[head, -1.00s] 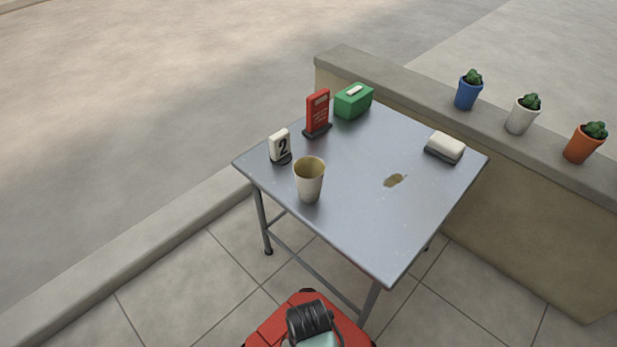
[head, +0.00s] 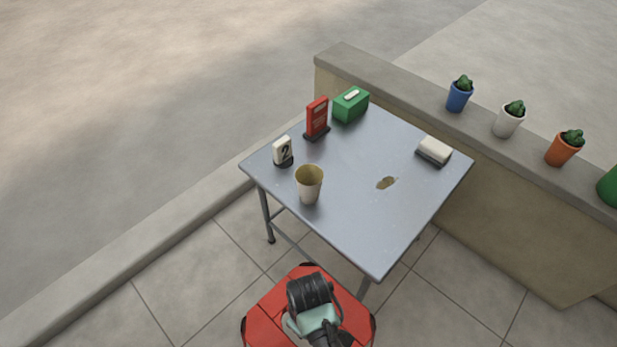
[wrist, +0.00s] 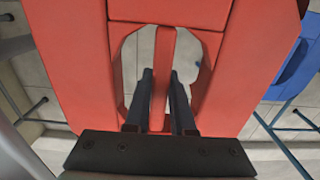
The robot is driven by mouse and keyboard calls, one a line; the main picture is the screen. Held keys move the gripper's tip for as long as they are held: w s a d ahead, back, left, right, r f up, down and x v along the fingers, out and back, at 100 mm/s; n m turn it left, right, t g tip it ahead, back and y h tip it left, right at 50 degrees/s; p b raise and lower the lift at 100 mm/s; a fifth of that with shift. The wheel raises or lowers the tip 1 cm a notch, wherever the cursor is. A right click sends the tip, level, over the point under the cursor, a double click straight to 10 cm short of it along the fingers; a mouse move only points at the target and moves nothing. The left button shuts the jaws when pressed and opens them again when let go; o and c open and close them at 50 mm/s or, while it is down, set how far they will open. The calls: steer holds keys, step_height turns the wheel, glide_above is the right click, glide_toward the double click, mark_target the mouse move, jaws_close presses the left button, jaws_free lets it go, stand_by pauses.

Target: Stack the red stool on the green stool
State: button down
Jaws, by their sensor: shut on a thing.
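The red stool (head: 262,322) is at the bottom of the head view, in front of the table, and its red top fills much of the wrist view (wrist: 75,60). My gripper (wrist: 160,76) has its two dark fingers on either side of the narrow bar between two openings in the stool's top, shut on that bar. In the head view my wrist covers the middle of the stool, and the fingertips are hidden. No green stool can be made out for sure; a green rounded thing (head: 609,187) is cut off at the right edge, and I cannot tell what it is.
A grey metal table (head: 345,225) stands just ahead, holding a cup (head: 309,187), signs, a green box (head: 351,105) and a white-topped block (head: 434,150). A low wall (head: 500,235) with potted cacti runs along the right. A blue thing (wrist: 290,75) shows in the wrist view.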

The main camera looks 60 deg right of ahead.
step_height(320, 180, up, 15)
steer(key=p, duration=1.5)
steer(key=shift+p, duration=0.4)
steer(key=shift+w+r, duration=0.1)
